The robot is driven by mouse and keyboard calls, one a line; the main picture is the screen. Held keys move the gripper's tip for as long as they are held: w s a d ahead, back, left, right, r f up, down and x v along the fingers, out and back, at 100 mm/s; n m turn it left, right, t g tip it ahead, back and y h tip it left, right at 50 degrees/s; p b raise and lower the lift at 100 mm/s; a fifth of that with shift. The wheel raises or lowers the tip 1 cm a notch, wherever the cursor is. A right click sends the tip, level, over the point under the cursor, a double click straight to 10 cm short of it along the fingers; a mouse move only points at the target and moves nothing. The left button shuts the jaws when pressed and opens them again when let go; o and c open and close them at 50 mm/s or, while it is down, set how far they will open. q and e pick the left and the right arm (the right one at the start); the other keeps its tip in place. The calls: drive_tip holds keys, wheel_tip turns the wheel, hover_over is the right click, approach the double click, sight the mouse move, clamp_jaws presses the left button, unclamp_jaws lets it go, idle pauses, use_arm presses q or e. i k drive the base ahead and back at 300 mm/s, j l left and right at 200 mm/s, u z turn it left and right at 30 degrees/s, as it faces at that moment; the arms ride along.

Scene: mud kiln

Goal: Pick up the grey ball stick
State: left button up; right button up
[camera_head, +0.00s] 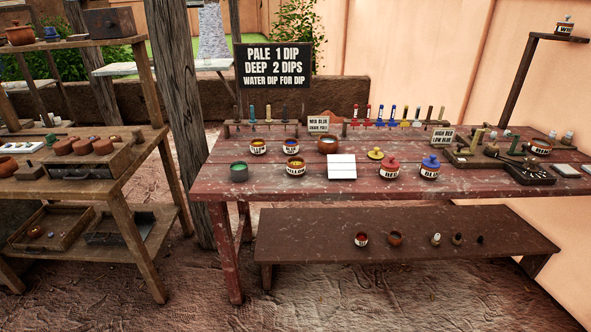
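I cannot clearly pick out a grey ball stick at this size. A longer rack to the right holds several upright sticks, red ones (368,112), blue ones (380,114) and pale or tan ones (429,114). A dark tray (525,175) at the right holds small pieces too small to tell apart. Neither of my grippers is in view.
A low bench (310,240) with small pots is in front. A wooden post (180,120) and shelves (118,197) stand left.

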sight(284, 120)
drive_tip(key=i+j, duration=1.05)
drive_tip(key=i+j+z, duration=0.05)
